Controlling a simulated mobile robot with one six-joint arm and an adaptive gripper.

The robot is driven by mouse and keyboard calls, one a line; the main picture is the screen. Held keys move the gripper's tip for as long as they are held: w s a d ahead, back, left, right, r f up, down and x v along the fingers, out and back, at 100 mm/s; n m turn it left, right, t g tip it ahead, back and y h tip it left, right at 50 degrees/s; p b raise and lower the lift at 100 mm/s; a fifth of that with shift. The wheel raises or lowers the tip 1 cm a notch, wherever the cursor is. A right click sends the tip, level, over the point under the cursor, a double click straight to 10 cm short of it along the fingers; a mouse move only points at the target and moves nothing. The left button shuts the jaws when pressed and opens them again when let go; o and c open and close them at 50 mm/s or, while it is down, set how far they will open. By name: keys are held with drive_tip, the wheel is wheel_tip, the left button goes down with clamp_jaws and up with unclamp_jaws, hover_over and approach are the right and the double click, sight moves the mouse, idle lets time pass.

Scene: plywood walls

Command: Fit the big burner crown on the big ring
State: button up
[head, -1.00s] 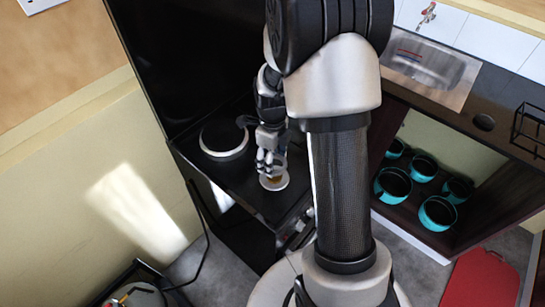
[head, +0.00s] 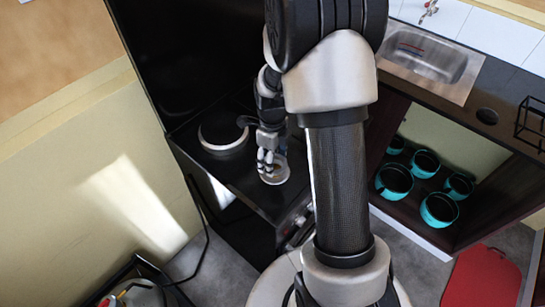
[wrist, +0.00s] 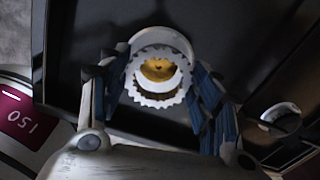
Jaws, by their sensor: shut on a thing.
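My gripper (wrist: 160,74) is shut on a pale toothed crown (wrist: 157,101), held by its sides between the two fingers. Behind the crown in the wrist view is a pale ring (wrist: 165,34) with a brass-coloured middle (wrist: 158,69). The crown sits lower in the picture than the ring, so the two look off centre; I cannot tell whether they touch. In the head view my gripper (head: 267,166) is over the front right of the black stove top (head: 240,176). A pale round rim (head: 281,179) shows under its fingertips.
A dark round plate with a silver rim (head: 222,148) is to the left on the stove top. A steel sink (head: 428,60) and a shelf with several teal pots (head: 439,210) are to the right. Another pale round part (wrist: 281,117) shows at the right of the wrist view.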

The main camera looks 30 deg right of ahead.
drive_tip(key=shift+f+b, duration=1)
drive_tip(key=shift+f, duration=0.45)
idle(0.7)
drive_tip(key=o, duration=1.2)
drive_tip(key=shift+c, duration=0.2)
drive_tip(key=s+a+r+n+t, duration=0.1)
drive_tip(key=s+a+r+n, duration=0.15)
drive_tip(key=r, duration=0.65)
drive_tip(key=s+a+r+n, duration=0.1)
drive_tip(key=r+n, duration=0.3)
drive_tip(key=r, duration=0.5)
drive_tip(key=s+a+r+n+t, duration=0.1)
drive_tip(key=s+a+r+n, duration=0.2)
drive_tip(key=s+n, duration=0.5)
drive_tip(key=s+a+r+n+t, duration=0.2)
drive_tip(key=s+a+r+n, duration=0.2)
drive_tip(key=s+n, duration=0.4)
drive_tip(key=a+n, duration=0.1)
drive_tip(key=n, duration=0.6)
drive_tip(key=shift+a+r+t, duration=0.2)
drive_tip(key=shift+t, duration=0.1)
